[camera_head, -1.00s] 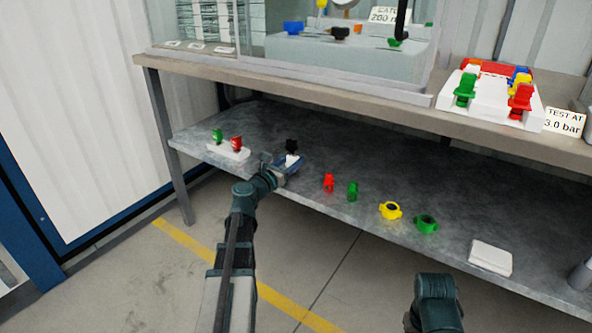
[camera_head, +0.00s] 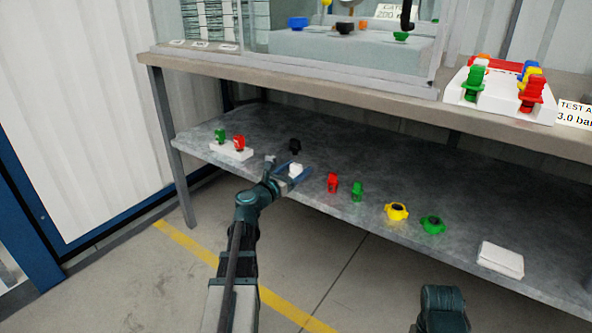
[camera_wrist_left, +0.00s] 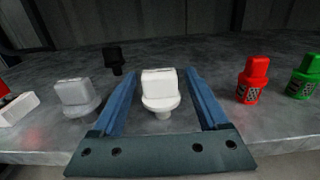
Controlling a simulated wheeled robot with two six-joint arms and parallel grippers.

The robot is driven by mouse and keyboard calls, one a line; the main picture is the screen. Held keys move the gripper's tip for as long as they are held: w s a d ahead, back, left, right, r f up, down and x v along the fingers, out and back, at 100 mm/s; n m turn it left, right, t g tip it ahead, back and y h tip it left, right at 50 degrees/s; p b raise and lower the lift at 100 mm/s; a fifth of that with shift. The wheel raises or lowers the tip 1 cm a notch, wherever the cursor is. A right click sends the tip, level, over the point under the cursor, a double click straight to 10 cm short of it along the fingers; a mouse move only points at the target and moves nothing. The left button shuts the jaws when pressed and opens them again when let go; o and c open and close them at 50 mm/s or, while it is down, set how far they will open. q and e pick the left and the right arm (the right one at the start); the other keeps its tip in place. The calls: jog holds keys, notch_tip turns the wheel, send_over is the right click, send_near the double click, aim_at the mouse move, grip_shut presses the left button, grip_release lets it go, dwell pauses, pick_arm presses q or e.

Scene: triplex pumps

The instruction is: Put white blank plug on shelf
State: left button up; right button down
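The white blank plug (camera_head: 296,170) is near the front edge of the grey lower shelf (camera_head: 400,170). In the left wrist view the white plug (camera_wrist_left: 160,92) appears upright, with its narrow end down on the shelf. My left gripper (camera_head: 292,173) is around it: the blue fingers (camera_wrist_left: 164,100) stand on both sides, with a narrow gap visible at each side. The gripper looks open. My right arm (camera_head: 443,308) shows at the bottom right; its fingers are not visible.
A grey plug (camera_wrist_left: 77,97) stands close beside the left finger, and a black plug (camera_wrist_left: 115,58) stands behind. Red (camera_head: 333,182) and green (camera_head: 357,190) plugs are to the right, then yellow (camera_head: 397,211) and green (camera_head: 432,225) ring parts. The shelf's back middle is clear.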

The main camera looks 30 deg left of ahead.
pick_arm(q)
jog(key=shift+r+p, duration=0.25)
jog(key=shift+p, duration=0.05)
jog(key=s+a, duration=0.1)
jog(key=s, duration=1.1)
jog(key=shift+f, duration=0.1)
